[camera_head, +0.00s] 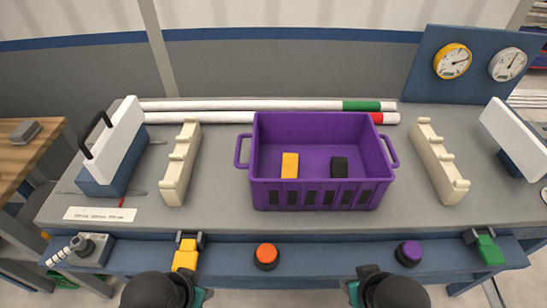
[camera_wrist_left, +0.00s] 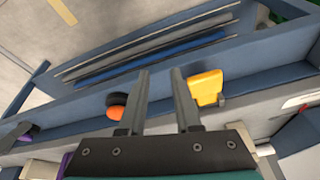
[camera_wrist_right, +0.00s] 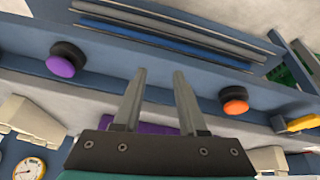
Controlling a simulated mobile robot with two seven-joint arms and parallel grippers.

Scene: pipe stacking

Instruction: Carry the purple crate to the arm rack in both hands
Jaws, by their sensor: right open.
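The purple crate (camera_head: 315,195) stands upright on the grey worktable, with a loop handle on its left and right ends. It holds a yellow block and a black block. A purple strip of it shows behind the fingers in the right wrist view (camera_wrist_right: 150,128). A cream notched rack (camera_head: 181,165) stands left of the crate and another (camera_head: 438,162) right of it; I cannot tell which is the arm rack. My left gripper (camera_wrist_left: 160,72) and right gripper (camera_wrist_right: 160,72) are open and empty, at the table's front side, apart from the crate.
White pipes (camera_head: 240,105) with green and red ends lie behind the crate. A blue-and-white stand (camera_head: 115,150) is far left, a gauge panel (camera_head: 465,70) back right. Orange (camera_head: 265,256) and purple (camera_head: 408,253) buttons line the front ledge. Bare table lies between crate and racks.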

